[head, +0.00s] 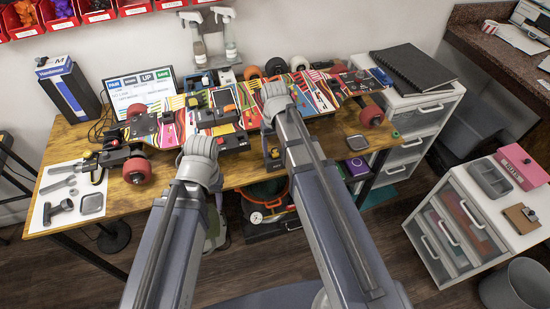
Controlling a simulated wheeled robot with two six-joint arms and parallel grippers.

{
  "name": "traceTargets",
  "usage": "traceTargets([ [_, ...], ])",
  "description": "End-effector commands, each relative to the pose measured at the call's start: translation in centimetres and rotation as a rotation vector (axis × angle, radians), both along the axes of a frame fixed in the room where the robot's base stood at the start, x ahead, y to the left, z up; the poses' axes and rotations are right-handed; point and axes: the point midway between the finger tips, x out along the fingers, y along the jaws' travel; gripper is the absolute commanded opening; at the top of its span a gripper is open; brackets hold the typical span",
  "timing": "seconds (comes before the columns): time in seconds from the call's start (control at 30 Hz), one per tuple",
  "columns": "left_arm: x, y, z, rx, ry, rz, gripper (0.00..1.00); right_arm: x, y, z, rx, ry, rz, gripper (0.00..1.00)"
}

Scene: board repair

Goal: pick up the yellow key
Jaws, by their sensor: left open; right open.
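I cannot make out the yellow key for certain. A small yellow patch (97,176) shows by the left front wheel, too small to name. My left arm reaches up to its ribbed grey joint in front of the skateboard's near edge. My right arm reaches further, its ribbed joint over the board's middle. My arms hide the jaws of both grippers, or they blend with the dark clamps. The patterned skateboard (312,92) lies across the wooden workbench (225,172), with black and orange clamps (229,113) along it.
A white mat (40,214) with tools lies at the bench's left end. Drawer units (413,130) stand to the right. Spray bottles (229,38) stand behind the board. The bench's front strip is partly clear.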

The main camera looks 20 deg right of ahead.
Motion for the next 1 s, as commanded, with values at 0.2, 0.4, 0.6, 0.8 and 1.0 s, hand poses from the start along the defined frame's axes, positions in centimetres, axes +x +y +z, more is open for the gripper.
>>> traceTargets([
  [0.2, 0.0, 0.0, -0.23, 0.0, 0.0, 0.0, 0.5, 0.01, -0.01, -0.23, 0.0, 0.0, 0.0, 0.65],
  [0.4, 0.0, 0.0, -0.22, 0.0, 0.0, 0.0, 0.5, 0.01, -0.01, -0.22, 0.0, 0.0, 0.0, 0.48],
  [0.6, 0.0, 0.0, -0.23, 0.0, 0.0, 0.0, 0.5, 0.01, -0.01, -0.23, 0.0, 0.0, 0.0, 0.26],
  [0.8, 0.0, 0.0, -0.23, 0.0, 0.0, 0.0, 0.5, 0.01, -0.01, -0.23, 0.0, 0.0, 0.0, 0.03],
  [1.0, 0.0, 0.0, -0.23, 0.0, 0.0, 0.0, 0.5, 0.0, -0.01, -0.23, 0.0, 0.0, 0.0, 0.0],
])
